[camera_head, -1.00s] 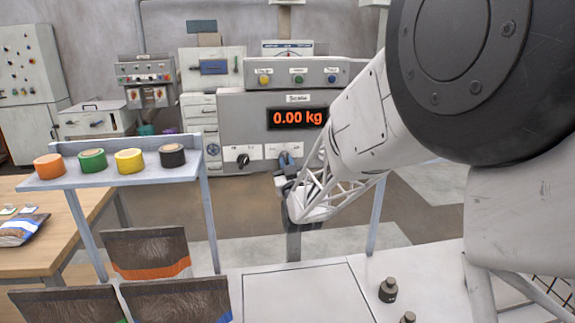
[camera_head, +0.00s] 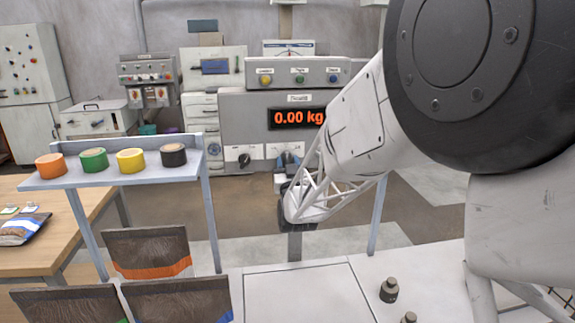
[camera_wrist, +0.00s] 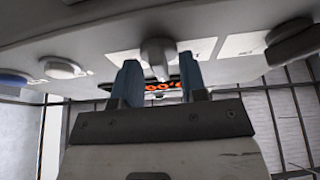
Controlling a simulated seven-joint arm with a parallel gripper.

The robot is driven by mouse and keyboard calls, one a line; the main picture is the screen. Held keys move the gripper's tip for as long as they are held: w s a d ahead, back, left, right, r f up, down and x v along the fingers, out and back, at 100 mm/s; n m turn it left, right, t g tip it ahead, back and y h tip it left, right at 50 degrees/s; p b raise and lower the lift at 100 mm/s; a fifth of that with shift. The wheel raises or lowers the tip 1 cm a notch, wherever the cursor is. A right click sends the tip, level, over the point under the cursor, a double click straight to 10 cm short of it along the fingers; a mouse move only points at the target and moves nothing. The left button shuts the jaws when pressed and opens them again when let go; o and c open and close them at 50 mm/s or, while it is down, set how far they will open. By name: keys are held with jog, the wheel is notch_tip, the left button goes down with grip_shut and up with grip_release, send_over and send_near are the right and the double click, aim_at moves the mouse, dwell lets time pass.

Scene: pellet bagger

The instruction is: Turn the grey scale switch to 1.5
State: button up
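The grey scale switch (camera_wrist: 158,55) shows in the wrist view as a pale grey lever knob on a white label plate. My gripper (camera_wrist: 158,62) is open, with one blue-grey finger on each side of the knob. Small gaps seem to show between fingers and knob; whether either finger touches it I cannot tell. In the head view my gripper (camera_head: 288,160) is at the lower front of the grey scale housing (camera_head: 232,118) and largely covers the switch. The switch's setting and its label marks are not readable. The scale display (camera_head: 298,117) reads 0.00 kg.
A black knob (camera_head: 244,160) is on the same panel, left of the grey switch; it also shows in the wrist view (camera_wrist: 290,40). Yellow, green and blue buttons (camera_head: 298,79) sit above the display. A shelf (camera_head: 110,178) with coloured rolls stands front left.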

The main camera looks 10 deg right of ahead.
dwell(0.3)
jog(key=v, duration=0.7)
jog(key=shift+s, duration=0.4)
jog(key=shift+f, duration=0.1)
jog(key=s+d+g, duration=0.2)
jog(key=s+g, duration=0.8)
jog(key=s, duration=0.9)
jog(key=s+d+g, duration=0.3)
jog(key=s+g, duration=0.7)
jog(key=s, duration=1)
jog(key=shift+s+d, duration=0.2)
jog(key=shift+s, duration=0.05)
